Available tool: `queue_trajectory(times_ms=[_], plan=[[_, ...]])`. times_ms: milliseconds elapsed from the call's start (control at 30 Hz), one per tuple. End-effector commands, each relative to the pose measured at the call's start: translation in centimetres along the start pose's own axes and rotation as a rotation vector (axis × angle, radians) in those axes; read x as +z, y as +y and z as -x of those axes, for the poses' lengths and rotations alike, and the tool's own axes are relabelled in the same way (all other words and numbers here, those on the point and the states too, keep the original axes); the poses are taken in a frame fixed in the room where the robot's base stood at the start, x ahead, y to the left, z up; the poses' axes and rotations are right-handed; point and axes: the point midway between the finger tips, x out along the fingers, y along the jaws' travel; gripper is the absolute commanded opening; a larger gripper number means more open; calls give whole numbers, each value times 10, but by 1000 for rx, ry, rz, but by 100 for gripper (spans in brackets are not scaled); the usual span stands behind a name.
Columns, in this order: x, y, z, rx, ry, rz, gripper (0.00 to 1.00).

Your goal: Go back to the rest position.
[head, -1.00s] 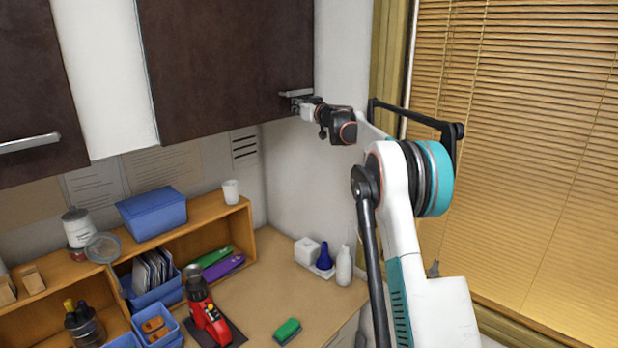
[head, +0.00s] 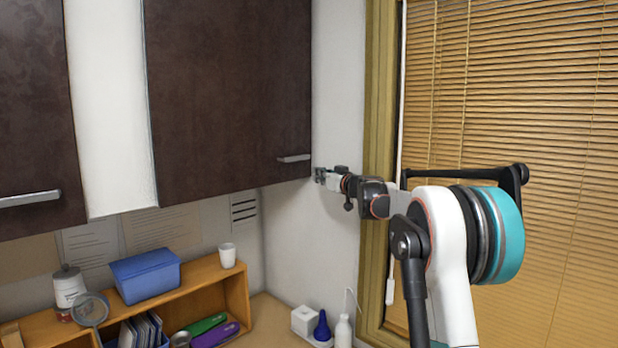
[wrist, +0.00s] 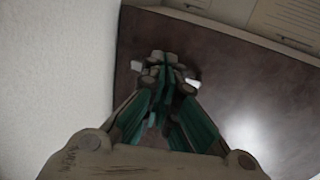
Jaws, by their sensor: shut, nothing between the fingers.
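My gripper (head: 321,175) is at the end of my arm, just right of the dark cabinet door's lower right corner in the head view. In the wrist view my gripper (wrist: 165,62) has its fingers together with nothing between them. The dark brown cabinet door (head: 228,95) is closed. Its handle (head: 294,158) is apart from my gripper, a little to its left. In the wrist view the door (wrist: 255,100) lies behind the fingers, and a bright bit of metal shows beside them.
A white wall (head: 340,235) is close beside my gripper. A window with blinds (head: 560,130) is on the right. Below stand a wooden shelf (head: 236,285) with a blue box (head: 146,277) and a white cup (head: 227,256), and white and blue bottles (head: 322,325).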

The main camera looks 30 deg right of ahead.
Motion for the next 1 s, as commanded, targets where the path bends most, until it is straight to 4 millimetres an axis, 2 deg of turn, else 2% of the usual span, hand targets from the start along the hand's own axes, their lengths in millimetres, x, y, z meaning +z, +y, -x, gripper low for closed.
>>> queue_trajectory(times_ms=[200,467,633,767,867,1000], plan=[[0,4,20,-2,0,0,0],[-2,0,23,6,8,2,0],[-15,-28,33,77,56,15,0],[-22,-59,55,176,82,22,0],[-17,-82,77,253,73,19,0],[4,-114,115,346,17,8,0]])
